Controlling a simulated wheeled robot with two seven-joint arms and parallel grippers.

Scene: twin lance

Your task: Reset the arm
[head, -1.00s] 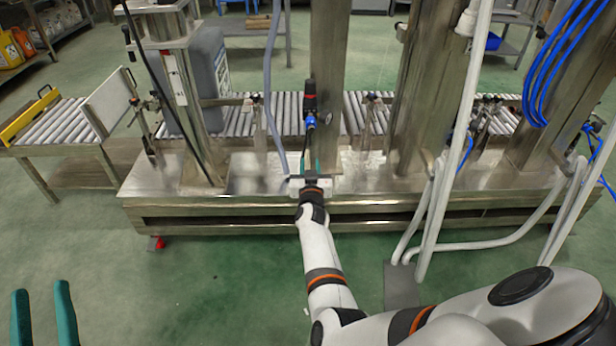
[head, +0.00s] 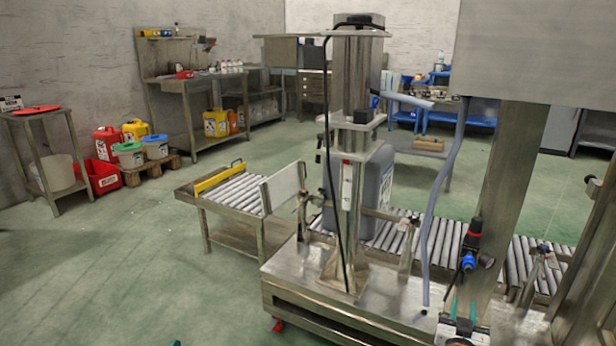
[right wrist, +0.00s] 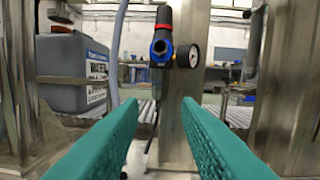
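My right gripper (head: 462,312) is at the bottom right of the head view, in front of the steel column. In the right wrist view its two teal fingers (right wrist: 160,106) stand apart with nothing between them. A red, black and blue valve unit (right wrist: 163,38) with a round gauge (right wrist: 188,56) is on the column beyond the fingers. This valve unit also shows above the gripper in the head view (head: 469,247). Of my left gripper only a small teal tip (head: 175,343) shows at the bottom edge; the rest is out of frame.
A grey canister (head: 378,190) stands on the roller conveyor (head: 440,240) behind a steel post. A grey hose (head: 440,190) hangs left of my right gripper. Red and yellow canisters stand by the left wall. The green floor at left is clear.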

